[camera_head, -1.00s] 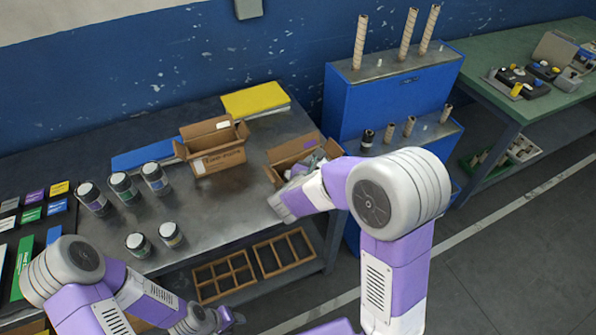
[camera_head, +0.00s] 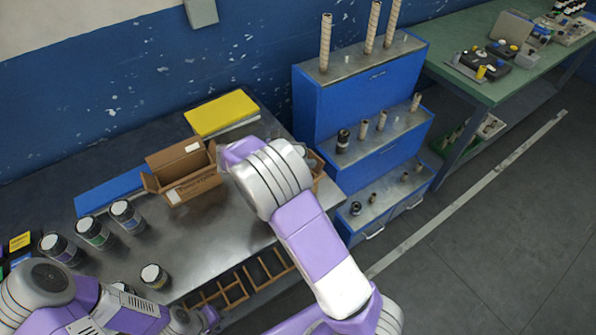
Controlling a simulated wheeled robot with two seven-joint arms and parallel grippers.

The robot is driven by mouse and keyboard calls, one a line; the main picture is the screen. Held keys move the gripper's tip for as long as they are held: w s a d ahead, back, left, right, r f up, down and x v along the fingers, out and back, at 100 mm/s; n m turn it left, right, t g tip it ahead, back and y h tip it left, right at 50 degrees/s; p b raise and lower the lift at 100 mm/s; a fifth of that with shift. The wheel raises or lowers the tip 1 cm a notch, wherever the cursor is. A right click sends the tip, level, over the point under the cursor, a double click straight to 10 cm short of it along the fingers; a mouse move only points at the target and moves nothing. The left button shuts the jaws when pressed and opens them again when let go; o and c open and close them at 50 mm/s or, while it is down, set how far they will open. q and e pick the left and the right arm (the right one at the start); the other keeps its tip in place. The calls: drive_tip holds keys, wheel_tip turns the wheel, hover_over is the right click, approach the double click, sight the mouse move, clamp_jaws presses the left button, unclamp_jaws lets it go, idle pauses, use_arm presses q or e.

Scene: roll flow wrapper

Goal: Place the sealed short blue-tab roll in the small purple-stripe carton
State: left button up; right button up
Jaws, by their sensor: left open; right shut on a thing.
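The carton partly visible behind my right arm (camera_head: 318,168) stands at the right end of the steel bench. Most of it is hidden, including any stripe and what is inside. My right arm's large wrist joint covers the space in front of it, and the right gripper and its fingertips are hidden. The blue-tab roll cannot be made out. My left gripper (camera_head: 208,318) is low at the bench's front edge, open, well away from the cartons.
Another open brown carton (camera_head: 190,182) stands left of my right arm. A yellow pad (camera_head: 222,113) and blue pad (camera_head: 105,190) lie behind. A blue stepped cabinet (camera_head: 350,100) bears upright rolls. Bare bench (camera_head: 220,235) lies between.

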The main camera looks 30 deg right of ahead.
wheel_tip(320, 180, down, 5)
drive_tip(key=shift+w+r+b, duration=0.1)
drive_tip(key=shift+b, duration=0.45)
